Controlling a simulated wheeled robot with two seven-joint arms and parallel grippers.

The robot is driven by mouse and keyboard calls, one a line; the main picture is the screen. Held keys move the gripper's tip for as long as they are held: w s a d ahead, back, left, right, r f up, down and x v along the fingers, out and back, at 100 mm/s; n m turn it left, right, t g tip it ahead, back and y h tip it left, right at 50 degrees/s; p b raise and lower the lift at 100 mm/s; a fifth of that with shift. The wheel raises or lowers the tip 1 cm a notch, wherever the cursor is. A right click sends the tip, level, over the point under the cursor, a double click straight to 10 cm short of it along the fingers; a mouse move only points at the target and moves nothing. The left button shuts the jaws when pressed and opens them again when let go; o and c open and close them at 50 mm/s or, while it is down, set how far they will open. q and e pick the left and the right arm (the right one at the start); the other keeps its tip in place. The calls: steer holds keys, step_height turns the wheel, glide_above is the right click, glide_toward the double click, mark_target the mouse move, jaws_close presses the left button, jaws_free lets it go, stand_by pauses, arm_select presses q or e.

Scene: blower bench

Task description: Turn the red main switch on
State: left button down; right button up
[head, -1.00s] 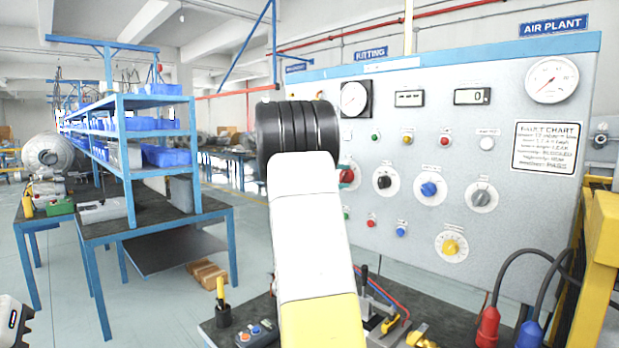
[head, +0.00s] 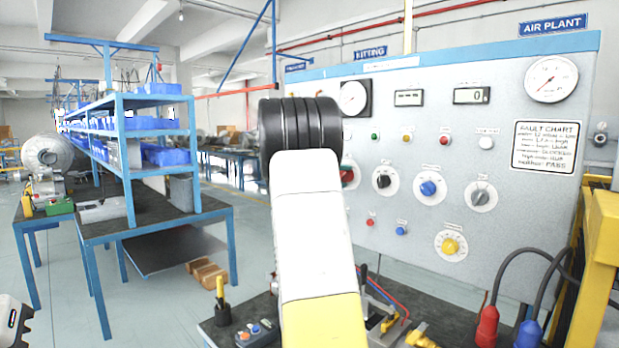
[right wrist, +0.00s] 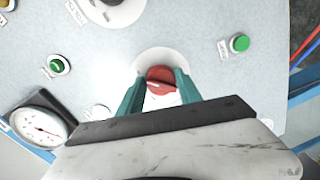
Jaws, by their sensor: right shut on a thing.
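The red main switch (right wrist: 159,80) is a round red knob on a white disc on the grey panel. In the right wrist view it sits between the two green fingers of my right gripper (right wrist: 160,88), which is shut on it. A thin mark crosses the knob, but its setting cannot be read. In the head view only the right edge of the red switch (head: 348,175) shows beside my right arm, which hides the fingers. A small part of my left gripper (head: 20,322) shows at the lower left edge; its opening cannot be told.
The panel (head: 400,260) also carries black, blue (head: 429,188), grey and yellow (head: 450,246) knobs, small lamps and gauges. Below it a dark bench holds tools and red and blue connectors with hoses (head: 487,325). A yellow frame (head: 603,230) stands at the right.

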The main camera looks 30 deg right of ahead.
steer(key=shift+a, duration=0.1)
steer(key=o, duration=1.4)
steer(key=shift+c, duration=0.2)
steer(key=v, duration=0.7)
steer(key=shift+a, duration=0.35)
steer(key=shift+s, duration=0.15)
